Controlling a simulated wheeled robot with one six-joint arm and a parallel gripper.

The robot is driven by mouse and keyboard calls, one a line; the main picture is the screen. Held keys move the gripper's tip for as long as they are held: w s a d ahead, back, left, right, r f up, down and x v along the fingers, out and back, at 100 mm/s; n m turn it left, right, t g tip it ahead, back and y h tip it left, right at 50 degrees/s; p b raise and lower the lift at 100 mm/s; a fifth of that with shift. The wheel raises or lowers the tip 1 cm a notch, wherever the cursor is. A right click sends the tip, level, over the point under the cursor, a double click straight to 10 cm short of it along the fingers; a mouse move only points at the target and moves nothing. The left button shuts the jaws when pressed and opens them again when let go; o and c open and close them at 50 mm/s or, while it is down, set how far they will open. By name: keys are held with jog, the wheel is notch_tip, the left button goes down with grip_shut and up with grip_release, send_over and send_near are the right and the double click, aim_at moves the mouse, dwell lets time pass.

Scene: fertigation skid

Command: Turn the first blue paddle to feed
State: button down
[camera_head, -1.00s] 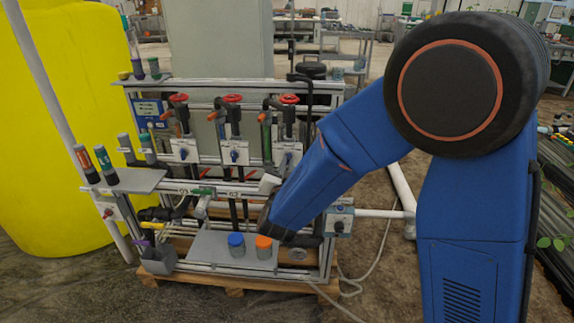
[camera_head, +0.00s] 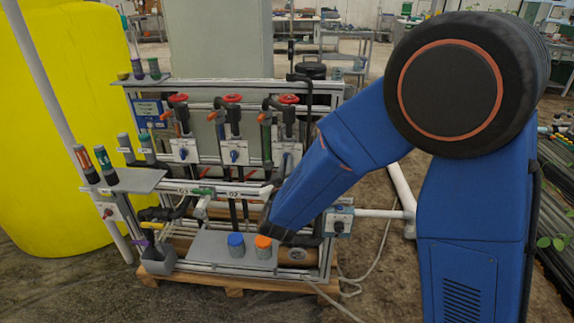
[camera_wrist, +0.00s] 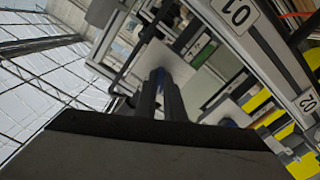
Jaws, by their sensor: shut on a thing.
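My gripper (camera_wrist: 166,98) is shut on the first blue paddle (camera_wrist: 158,77), which shows as a bit of blue between the fingers in the wrist view. The paddle stands against a white plate (camera_wrist: 172,58), near the label 01 (camera_wrist: 238,14). The fingers cover most of the paddle, so its exact angle cannot be told. In the head view the rightmost white plate (camera_head: 288,152) is partly behind my arm, and my fingers are hidden there. A second blue paddle shows in the wrist view (camera_wrist: 228,122), and in the head view on the middle plate (camera_head: 234,156).
The skid frame has red handwheels (camera_head: 232,98) above the plates. A blue-capped jar (camera_head: 236,244) and an orange-capped jar (camera_head: 263,247) stand on the lower shelf. A grey shelf (camera_head: 135,180) holds bottles at left. A yellow tank (camera_head: 55,130) stands farther left.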

jog(key=shift+n, duration=1.6)
jog(key=c, duration=1.8)
grip_release()
jog(key=shift+c, duration=0.2)
jog(key=shift+s, duration=0.15)
jog(key=s, duration=1.7)
jog(key=shift+a, duration=0.3)
